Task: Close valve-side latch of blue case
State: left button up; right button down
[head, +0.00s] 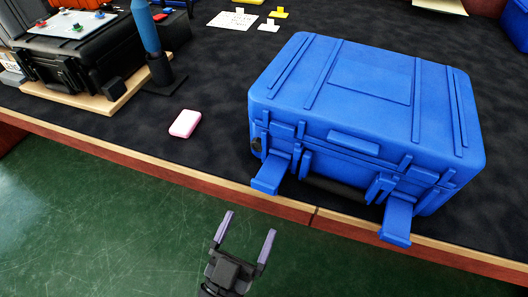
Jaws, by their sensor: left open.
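The other latch (397,220) at the right also sticks out open. My left gripper (250,222) is open and empty, in front of the edge and below the valve-side latch in the picture, apart from the case. My right gripper is out of view.
A black case (75,60) on a wooden board and a blue cylinder (146,28) in a black stand are at the upper left. The wooden edge (150,151) runs along the front, with green floor (110,215) below.

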aim_at(270, 177)
pick_arm(q)
jog(key=b+x, duration=0.1)
jog(key=x, duration=0.3)
jog(key=b+x, duration=0.1)
jog(key=x, duration=0.4)
jog(key=shift+r, duration=0.25)
jog(key=shift+w+d+r, duration=0.15)
jog(key=shift+c, duration=1.7)
grip_shut()
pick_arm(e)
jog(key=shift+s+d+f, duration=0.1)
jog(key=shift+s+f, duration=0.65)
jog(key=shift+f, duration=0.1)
